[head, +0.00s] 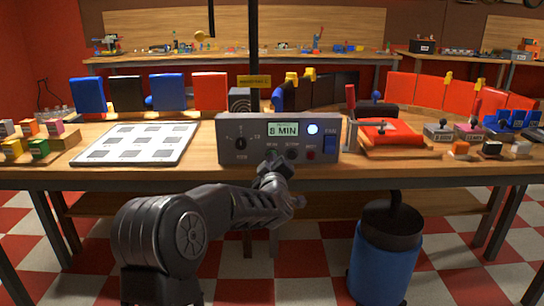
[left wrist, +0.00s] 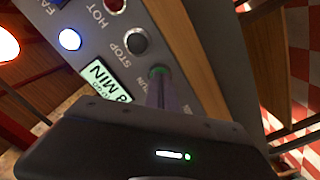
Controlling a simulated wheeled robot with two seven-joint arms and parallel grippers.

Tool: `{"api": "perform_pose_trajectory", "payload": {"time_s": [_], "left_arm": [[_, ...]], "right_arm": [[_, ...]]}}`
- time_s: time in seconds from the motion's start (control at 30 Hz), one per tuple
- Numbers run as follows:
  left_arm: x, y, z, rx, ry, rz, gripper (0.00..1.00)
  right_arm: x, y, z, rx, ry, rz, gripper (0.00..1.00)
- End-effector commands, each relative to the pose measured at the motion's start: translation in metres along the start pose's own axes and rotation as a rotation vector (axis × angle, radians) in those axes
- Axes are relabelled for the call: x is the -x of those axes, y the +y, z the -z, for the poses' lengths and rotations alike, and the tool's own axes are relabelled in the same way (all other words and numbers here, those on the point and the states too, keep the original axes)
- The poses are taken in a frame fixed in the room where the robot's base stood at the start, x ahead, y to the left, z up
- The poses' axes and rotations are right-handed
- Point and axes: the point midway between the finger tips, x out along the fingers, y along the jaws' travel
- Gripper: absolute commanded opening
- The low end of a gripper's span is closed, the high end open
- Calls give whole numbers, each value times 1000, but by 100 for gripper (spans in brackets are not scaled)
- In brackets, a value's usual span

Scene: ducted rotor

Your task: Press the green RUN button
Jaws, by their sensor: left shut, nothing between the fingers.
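The grey control box (head: 229,152) stands at the front of the workbench, with a lit display (head: 284,130) reading "8 MIN". In the left wrist view the green RUN button (left wrist: 159,70) shows as a green rim on the panel, partly covered by my finger. My left gripper (head: 271,156) is shut and empty, in front of the lower middle of the box. Its fingertips (left wrist: 160,78) reach to the RUN button; whether they touch or press it I cannot tell. In the head view the gripper hides the button. My right gripper is not in view.
The dark STOP button (left wrist: 135,41) is beside RUN, with the red HOT button (left wrist: 115,5) beyond. The panel also has a dial (head: 241,143), a lit blue-white lamp (head: 313,128) and a blue FAN switch (head: 330,144). A red-handled clamp (head: 351,105) stands right of the box.

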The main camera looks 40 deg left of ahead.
Motion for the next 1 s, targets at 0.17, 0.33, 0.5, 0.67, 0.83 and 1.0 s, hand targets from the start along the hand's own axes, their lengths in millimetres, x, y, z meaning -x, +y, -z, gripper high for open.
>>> {"api": "perform_pose_trajectory", "payload": {"time_s": [0.17, 0.33, 0.5, 0.67, 0.83, 1.0], "left_arm": [[4, 0, 1, 1, 2, -1, 0], [18, 0, 0, 2, 2, -1, 0], [32, 0, 0, 2, 1, -1, 0], [46, 0, 0, 0, 0, -1, 0], [61, 0, 0, 2, 1, -1, 0], [70, 0, 0, 1, 0, -1, 0]], "right_arm": [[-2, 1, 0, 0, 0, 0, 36], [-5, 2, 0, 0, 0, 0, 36], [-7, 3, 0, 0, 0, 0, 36], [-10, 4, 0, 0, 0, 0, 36], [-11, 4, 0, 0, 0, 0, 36], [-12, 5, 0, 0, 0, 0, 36]]}}
